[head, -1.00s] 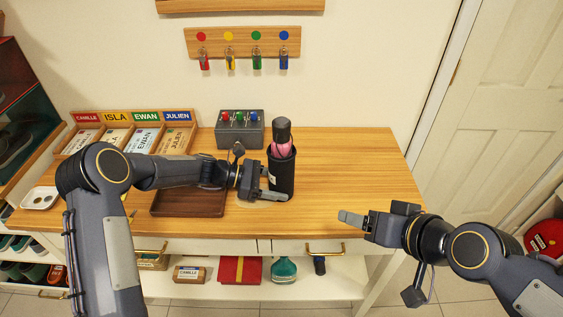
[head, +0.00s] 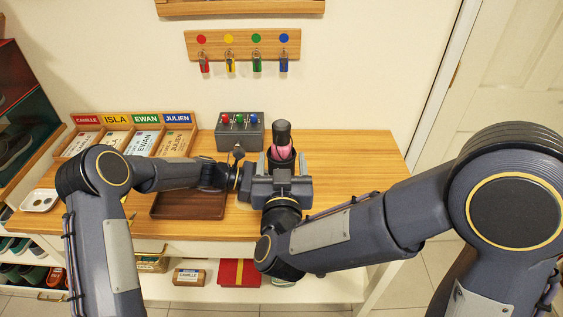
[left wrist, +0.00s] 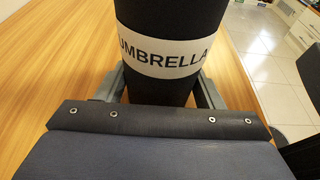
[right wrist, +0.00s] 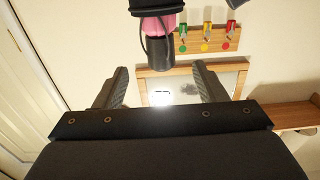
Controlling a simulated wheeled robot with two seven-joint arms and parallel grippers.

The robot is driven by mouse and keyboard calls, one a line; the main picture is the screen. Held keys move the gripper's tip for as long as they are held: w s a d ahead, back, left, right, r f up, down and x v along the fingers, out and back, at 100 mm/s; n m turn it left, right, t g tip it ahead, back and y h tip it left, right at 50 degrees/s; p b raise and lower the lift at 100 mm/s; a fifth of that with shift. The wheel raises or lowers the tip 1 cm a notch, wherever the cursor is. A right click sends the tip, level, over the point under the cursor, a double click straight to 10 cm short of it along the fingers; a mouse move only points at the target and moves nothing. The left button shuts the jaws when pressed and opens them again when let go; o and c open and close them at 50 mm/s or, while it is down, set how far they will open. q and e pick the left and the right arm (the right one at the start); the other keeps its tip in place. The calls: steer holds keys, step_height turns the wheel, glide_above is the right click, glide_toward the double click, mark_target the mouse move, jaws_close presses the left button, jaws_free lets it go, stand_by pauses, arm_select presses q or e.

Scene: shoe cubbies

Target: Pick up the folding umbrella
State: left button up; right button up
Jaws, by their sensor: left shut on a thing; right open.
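The folding umbrella (head: 282,133) stands upright in a dark holder on the wooden desk, its black top and pink part showing. In the left wrist view the black holder (left wrist: 165,15) carries a white UMBRELLA label, and my left gripper (left wrist: 165,85) is shut on it. In the head view my right gripper (head: 283,166) is open in front of the umbrella and hides most of the holder and my left fingertips. In the right wrist view the umbrella (right wrist: 160,52) is beyond the open, empty fingers, apart from them.
A grey box with coloured buttons (head: 239,130) stands just behind and left of the umbrella. A brown tray (head: 188,207) and a name-card rack (head: 80,137) are further left. Keys hang on a wall board (head: 243,44). The desk's right side (head: 365,160) is bare.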

steer(key=w, duration=1.1)
steer(key=shift+w+r, duration=0.15)
steer(key=shift+w, duration=0.15)
steer(key=shift+c, duration=0.5)
jaws_close()
